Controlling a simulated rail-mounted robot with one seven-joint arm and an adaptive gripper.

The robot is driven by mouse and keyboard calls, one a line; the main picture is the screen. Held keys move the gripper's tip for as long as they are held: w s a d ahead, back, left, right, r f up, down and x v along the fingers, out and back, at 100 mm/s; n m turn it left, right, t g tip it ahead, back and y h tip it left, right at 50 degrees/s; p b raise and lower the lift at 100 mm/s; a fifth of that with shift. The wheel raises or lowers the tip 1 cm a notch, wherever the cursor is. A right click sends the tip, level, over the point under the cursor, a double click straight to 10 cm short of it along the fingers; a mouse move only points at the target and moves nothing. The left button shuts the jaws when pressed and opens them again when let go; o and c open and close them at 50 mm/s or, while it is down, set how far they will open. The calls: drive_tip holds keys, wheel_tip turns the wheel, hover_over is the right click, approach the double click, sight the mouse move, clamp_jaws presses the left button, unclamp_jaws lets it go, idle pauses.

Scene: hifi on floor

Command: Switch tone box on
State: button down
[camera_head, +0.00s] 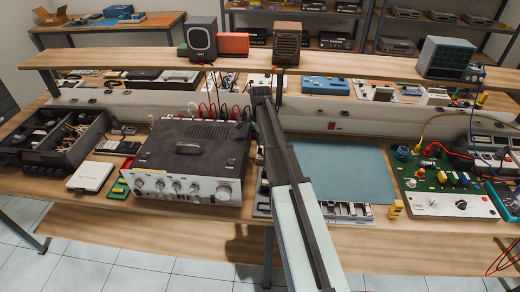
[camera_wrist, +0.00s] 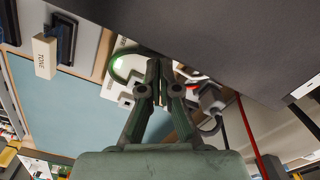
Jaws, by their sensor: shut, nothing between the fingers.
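In the wrist view, a small cream block (camera_wrist: 45,57) carries the word TONE and stands near the blue mat. Beside it, a pale box (camera_wrist: 122,68) shows a glowing green spot and is partly covered by my gripper. I cannot tell for sure that this pale box is the tone box. My gripper (camera_wrist: 162,68) is shut and empty, its fingertips over or beside the pale box; contact cannot be told. In the head view my arm reaches between the amplifier and the mat, and hides this spot.
A grey amplifier (camera_head: 190,158) with knobs stands left of my arm. The blue mat (camera_head: 345,170) right of it is mostly clear. A raised wooden shelf (camera_head: 350,64) crosses behind, with speakers on it. Red and black cables (camera_head: 212,108) rise behind the amplifier; a green circuit board (camera_head: 440,178) lies right.

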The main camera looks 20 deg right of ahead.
sight(260, 149)
drive_tip(key=shift+r+p, duration=1)
drive_tip(key=shift+r, duration=1.25)
